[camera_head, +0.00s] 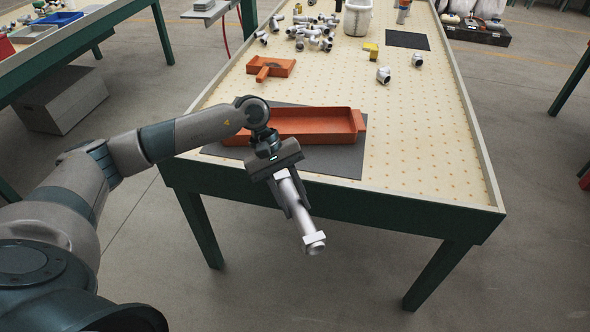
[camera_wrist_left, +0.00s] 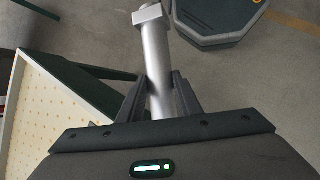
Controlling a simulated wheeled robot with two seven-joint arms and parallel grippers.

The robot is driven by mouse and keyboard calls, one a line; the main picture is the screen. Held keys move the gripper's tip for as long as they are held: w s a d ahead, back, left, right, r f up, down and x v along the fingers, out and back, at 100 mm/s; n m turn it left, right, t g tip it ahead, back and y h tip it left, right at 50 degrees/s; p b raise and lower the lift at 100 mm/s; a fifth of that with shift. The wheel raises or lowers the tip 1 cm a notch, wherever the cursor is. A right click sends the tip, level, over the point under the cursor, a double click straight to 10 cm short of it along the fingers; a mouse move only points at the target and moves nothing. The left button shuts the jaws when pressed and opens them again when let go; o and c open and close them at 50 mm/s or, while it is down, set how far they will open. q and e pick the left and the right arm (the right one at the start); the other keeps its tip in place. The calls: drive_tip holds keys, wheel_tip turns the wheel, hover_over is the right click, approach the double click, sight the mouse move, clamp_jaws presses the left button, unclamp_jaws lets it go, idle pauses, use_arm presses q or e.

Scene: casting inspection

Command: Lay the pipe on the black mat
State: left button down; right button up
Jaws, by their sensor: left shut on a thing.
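My left gripper (camera_head: 295,205) is shut on a silver-grey pipe (camera_head: 309,233) with a collar near its free end. It holds the pipe tilted, out past the near edge of the table. In the left wrist view the pipe (camera_wrist_left: 154,52) runs up between the two fingers (camera_wrist_left: 161,88), its wide end away from the palm. A small black mat (camera_head: 407,40) lies bare at the far right of the table, well away from the gripper. My right gripper is not in view.
An orange tray (camera_head: 357,137) sits on a dark grey mat (camera_head: 345,165) at the table's near side, behind my gripper. A smaller orange tray (camera_head: 286,67), a heap of pipe fittings (camera_head: 312,38), a white bucket (camera_head: 357,18), a yellow block (camera_head: 371,51) and two loose fittings (camera_head: 384,75) (camera_head: 417,60) stand farther back.

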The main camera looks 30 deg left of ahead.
use_arm(q)
drive_tip(key=s+d+f+m+g+y, duration=0.1)
drive_tip(key=s+d+f+m, duration=0.1)
drive_tip(key=s+m, duration=0.2)
drive_tip(key=s+d+f+m+g+y, duration=0.1)
drive_tip(key=s+f+m+g, duration=0.1)
drive_tip(key=s+m, duration=0.2)
drive_tip(key=shift+s+d+y, duration=0.3)
drive_tip(key=shift+s+d, duration=0.05)
drive_tip(key=shift+s, duration=0.55)
